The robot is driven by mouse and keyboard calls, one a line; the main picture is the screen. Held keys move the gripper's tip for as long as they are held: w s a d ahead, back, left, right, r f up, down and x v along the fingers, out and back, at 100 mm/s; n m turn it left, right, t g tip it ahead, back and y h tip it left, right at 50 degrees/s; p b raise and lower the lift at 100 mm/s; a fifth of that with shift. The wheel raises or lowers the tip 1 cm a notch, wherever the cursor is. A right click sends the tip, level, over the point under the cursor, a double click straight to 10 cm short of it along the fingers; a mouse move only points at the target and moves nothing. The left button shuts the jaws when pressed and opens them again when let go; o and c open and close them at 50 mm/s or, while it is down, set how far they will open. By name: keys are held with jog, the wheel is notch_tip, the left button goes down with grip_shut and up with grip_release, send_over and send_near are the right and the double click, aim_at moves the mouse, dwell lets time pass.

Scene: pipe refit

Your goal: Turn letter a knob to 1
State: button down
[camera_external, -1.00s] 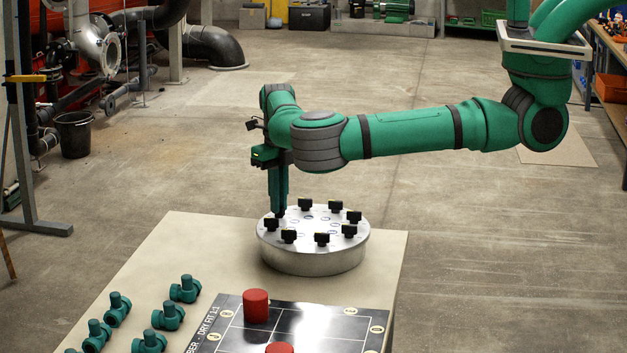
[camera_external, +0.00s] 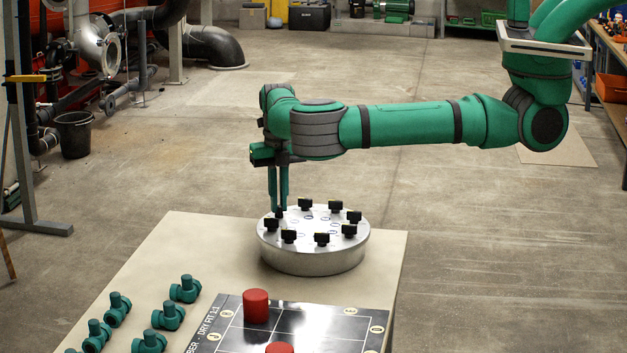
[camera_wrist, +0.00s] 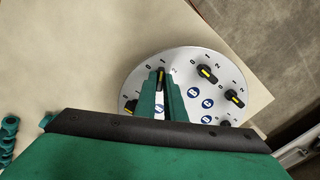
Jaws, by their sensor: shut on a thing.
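A round silver panel (camera_external: 312,260) stands on the table and carries a ring of black knobs with yellow pointer marks. My gripper (camera_external: 277,212) points down at the panel's left side, its fingers on a black knob (camera_external: 272,225). In the wrist view, my gripper (camera_wrist: 162,82) is shut on this knob (camera_wrist: 161,73). The marks 0, 1 and 2 stand around its far side, and its yellow pointer appears to point toward the 1. Blue letter discs (camera_wrist: 194,92) lie inside the ring; I cannot read which letter belongs to the held knob.
Other knobs sit close by, such as one (camera_wrist: 207,73) to the right. Green pipe fittings (camera_external: 168,316) stand at the table's front left. Red cylinders (camera_external: 256,306) stand on a black marked board (camera_external: 310,325). The table top (camera_external: 190,240) left of the panel is bare.

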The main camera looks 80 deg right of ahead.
aim_at(279, 205)
jog(key=c, duration=1.8)
grip_release()
jog(key=shift+c, duration=0.2)
notch_tip(279, 205, up, 11)
jog(key=shift+f, duration=0.1)
